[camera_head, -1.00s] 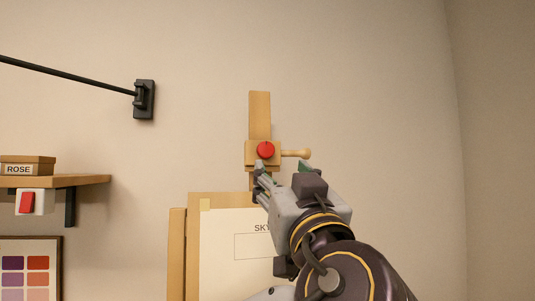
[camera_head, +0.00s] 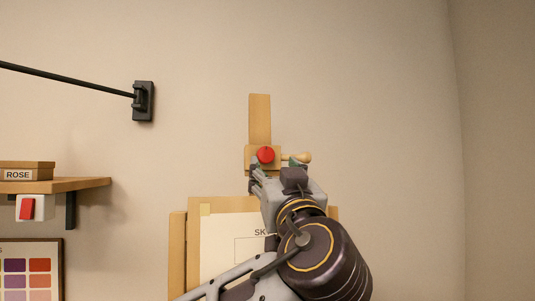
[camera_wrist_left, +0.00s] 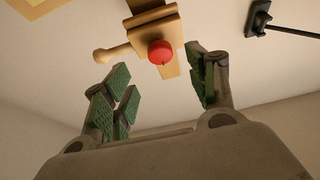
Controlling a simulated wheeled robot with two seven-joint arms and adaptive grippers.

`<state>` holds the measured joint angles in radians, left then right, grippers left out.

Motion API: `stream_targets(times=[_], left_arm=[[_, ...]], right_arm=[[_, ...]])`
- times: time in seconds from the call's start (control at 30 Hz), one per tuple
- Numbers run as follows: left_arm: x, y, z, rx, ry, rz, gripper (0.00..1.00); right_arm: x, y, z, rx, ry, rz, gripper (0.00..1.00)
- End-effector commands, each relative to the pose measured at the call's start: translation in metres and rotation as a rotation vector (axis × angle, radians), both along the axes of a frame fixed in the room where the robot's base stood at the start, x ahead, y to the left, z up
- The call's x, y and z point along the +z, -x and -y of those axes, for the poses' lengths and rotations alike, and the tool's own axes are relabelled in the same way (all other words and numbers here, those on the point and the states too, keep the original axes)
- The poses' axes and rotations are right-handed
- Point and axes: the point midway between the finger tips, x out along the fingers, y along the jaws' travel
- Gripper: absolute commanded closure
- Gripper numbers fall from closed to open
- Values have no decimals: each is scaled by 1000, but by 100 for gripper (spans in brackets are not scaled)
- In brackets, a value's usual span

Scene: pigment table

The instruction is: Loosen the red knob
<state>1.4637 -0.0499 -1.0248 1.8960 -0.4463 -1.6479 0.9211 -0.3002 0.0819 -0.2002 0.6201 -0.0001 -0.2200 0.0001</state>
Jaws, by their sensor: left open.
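The red knob (camera_head: 265,155) is round and sits on the front of a wooden clamp block (camera_head: 250,165) on the upright easel post (camera_head: 260,118). A wooden peg handle (camera_head: 304,157) sticks out to the right of the block. My left gripper (camera_head: 272,172) is just below and in front of the knob. In the left wrist view the knob (camera_wrist_left: 160,52) lies beyond and between the open green-padded fingers (camera_wrist_left: 162,92), with nothing held. The fingers look apart from the knob. My right gripper is not in view.
The easel holds a board with a sheet (camera_head: 218,245), partly hidden by my arm. At left are a shelf (camera_head: 85,184) with a ROSE box (camera_head: 28,171), a red switch (camera_head: 27,208) and a colour chart (camera_head: 28,268). A black wall bracket (camera_head: 144,101) holds a rod. The wall at right is clear.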

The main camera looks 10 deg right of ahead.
Motion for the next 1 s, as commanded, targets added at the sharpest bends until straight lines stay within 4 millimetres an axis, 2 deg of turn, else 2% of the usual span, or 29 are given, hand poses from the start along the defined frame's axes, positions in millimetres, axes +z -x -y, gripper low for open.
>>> stream_targets(times=[0.6, 1.0], left_arm=[[27, -59, 0, 2, 0, 1, 42], [30, -71, 0, 0, 0, 0, 42]], right_arm=[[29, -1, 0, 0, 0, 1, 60], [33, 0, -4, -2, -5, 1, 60]])
